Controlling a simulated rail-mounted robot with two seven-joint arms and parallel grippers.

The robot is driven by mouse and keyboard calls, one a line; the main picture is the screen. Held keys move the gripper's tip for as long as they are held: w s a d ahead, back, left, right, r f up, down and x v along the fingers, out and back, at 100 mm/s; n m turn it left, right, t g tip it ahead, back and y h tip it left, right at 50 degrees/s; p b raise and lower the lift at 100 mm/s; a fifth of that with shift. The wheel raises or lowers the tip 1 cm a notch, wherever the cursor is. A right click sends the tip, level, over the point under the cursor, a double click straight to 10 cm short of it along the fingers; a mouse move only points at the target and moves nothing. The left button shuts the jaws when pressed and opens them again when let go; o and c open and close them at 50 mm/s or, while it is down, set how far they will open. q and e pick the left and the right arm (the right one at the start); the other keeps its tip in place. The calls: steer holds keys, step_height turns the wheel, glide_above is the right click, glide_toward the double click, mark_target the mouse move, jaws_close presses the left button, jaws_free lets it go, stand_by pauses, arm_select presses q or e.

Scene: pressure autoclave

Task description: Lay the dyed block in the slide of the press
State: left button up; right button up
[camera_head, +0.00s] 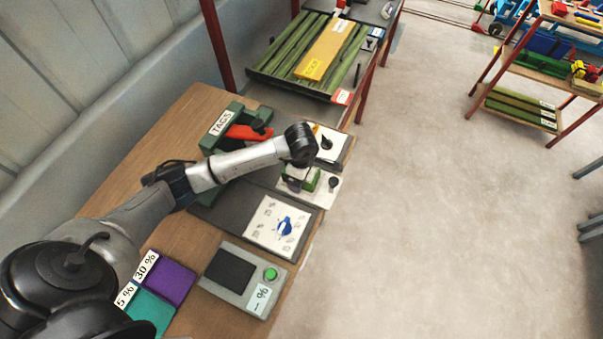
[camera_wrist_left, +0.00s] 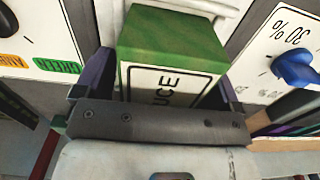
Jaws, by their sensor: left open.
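A green block with a white label ending in "UCE" (camera_wrist_left: 170,60) stands between the fingers of my left gripper (camera_wrist_left: 162,85) in the left wrist view. The fingers are open, one on each side of it; I cannot tell whether they touch it. In the head view the green block (camera_head: 313,180) shows small beside a pale panel on the dark press (camera_head: 212,212), below my left wrist. The slide is mostly hidden by my arm and gripper, so I cannot tell what the block rests on. My right gripper is out of view.
A white panel with a blue knob (camera_head: 285,228) and a grey box with a green button (camera_head: 271,274) lie nearer. Purple (camera_head: 170,282) and teal (camera_head: 150,312) pads lie at front left. A green TAGS holder (camera_head: 217,128) stands behind my arm. Open floor lies right.

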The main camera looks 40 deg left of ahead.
arm_select(q)
step_height(320, 180, up, 12)
steer(key=shift+r, duration=0.15)
stand_by(0.5)
